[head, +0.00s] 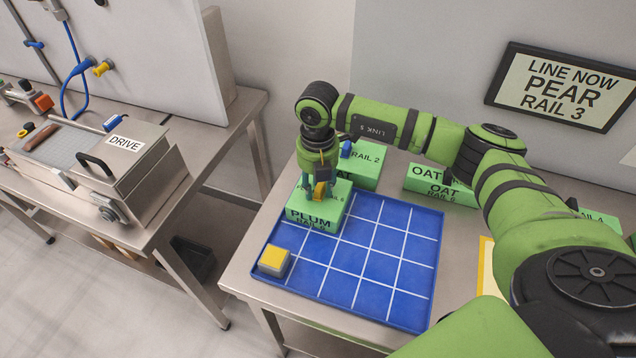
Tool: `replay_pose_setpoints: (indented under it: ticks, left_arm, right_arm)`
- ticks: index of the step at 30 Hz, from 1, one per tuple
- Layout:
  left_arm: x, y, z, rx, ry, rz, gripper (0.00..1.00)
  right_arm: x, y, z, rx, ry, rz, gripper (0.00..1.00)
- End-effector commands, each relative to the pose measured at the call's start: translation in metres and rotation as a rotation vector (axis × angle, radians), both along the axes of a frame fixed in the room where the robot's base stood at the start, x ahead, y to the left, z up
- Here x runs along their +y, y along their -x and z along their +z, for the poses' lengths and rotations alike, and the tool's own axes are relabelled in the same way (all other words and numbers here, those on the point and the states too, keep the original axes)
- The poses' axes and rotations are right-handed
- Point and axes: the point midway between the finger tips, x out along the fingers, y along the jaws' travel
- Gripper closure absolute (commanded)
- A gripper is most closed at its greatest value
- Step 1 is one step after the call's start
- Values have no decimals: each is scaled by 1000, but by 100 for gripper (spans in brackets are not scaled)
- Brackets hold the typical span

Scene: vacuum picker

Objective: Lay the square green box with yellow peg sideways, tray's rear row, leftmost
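A green box labelled PLUM (312,219), with a yellow peg (320,191) on top, is at the rear left corner of the blue tray (404,306). I cannot tell if it rests on the tray or hangs just above it. My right gripper (320,187) points down over the box, with its fingers on either side of the yellow peg. I cannot tell whether they press on it. The box and the gripper hide the tray's rear left cells. My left gripper is out of view.
A small grey block with a yellow top (273,261) sits in the tray's front left. Green boxes stand behind the tray: one with a blue peg (364,165), one labelled OAT (440,186). Other tray cells are free. A wall sign (562,88) reads PEAR RAIL 3.

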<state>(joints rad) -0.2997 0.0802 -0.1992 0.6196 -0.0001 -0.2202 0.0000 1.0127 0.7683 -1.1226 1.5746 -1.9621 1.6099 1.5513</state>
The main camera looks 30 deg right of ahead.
Motion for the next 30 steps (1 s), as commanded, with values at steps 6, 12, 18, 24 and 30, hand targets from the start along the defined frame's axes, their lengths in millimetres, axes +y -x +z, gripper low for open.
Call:
replay_pose_setpoints:
  ticks: [6,12,18,24,30]
  left_arm:
    - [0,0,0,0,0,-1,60]
    - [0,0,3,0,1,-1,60]
    - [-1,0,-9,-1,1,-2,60]
    - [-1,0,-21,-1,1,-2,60]
    - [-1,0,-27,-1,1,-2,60]
  right_arm:
    - [0,0,0,1,1,0,53]
    - [0,0,6,-1,0,0,53]
    - [0,-2,38,-7,0,0,53]
    - [0,-2,82,-6,0,0,53]
    - [0,-1,113,-3,0,-1,53]
